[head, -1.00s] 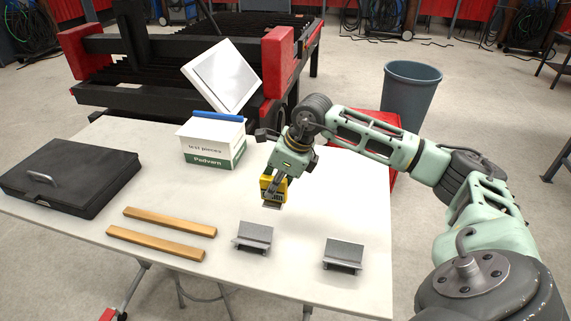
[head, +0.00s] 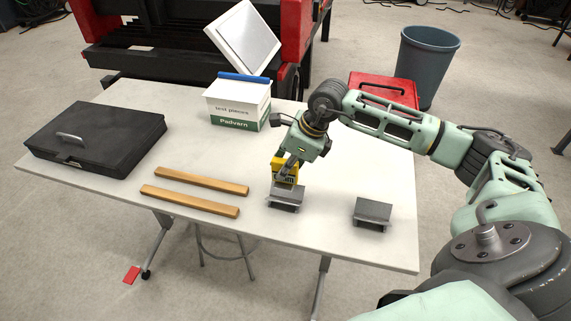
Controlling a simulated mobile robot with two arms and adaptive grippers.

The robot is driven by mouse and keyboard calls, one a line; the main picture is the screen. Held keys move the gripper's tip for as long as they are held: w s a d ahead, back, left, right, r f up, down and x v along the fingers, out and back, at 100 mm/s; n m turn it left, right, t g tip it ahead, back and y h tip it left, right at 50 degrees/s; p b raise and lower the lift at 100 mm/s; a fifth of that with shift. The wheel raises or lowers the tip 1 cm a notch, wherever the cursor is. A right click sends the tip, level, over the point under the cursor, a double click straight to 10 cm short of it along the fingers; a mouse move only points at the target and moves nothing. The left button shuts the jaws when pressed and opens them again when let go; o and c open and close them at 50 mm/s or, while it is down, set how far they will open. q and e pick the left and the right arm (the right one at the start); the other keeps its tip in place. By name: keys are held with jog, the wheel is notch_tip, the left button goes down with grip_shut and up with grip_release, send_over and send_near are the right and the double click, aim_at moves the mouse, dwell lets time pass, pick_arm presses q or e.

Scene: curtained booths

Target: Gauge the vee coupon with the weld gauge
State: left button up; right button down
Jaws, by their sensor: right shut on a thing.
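My right gripper (head: 288,169) is shut on the yellow weld gauge (head: 285,178), whose grey lower end points down. The gauge is right at the left grey metal coupon (head: 284,202) and overlaps its back edge in the head view. I cannot tell whether they touch. A second grey coupon (head: 372,212) stands apart to the right, with nothing on it. Both have raised, angled plates; I cannot tell for sure which one is the vee coupon. My left gripper is not in view.
Two wooden strips (head: 190,201) lie left of the coupons on the white table (head: 322,234). A black case (head: 97,138) is at the left, and an open white test-pieces box (head: 238,112) is behind. A red toolbox (head: 384,85) and a grey bin (head: 428,65) stand beyond the table.

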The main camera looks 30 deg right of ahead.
aim_at(286, 178)
jog(key=shift+d+f+b, duration=0.1)
jog(key=shift+f+b, duration=0.25)
jog(key=shift+f, duration=0.5)
jog(key=shift+f+b, duration=0.3)
jog(key=shift+f, duration=0.15)
jog(key=shift+f+b, duration=0.75)
jog(key=shift+f, duration=0.05)
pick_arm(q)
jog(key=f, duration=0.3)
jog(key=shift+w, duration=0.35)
pick_arm(e)
jog(key=shift+f, duration=0.1)
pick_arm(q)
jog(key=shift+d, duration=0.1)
pick_arm(e)
jog(key=c, duration=1.6)
grip_release()
jog(key=shift+o, duration=0.2)
jog(key=shift+d, duration=0.1)
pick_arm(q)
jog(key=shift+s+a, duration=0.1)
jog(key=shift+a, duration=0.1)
pick_arm(e)
jog(key=v, duration=1.2)
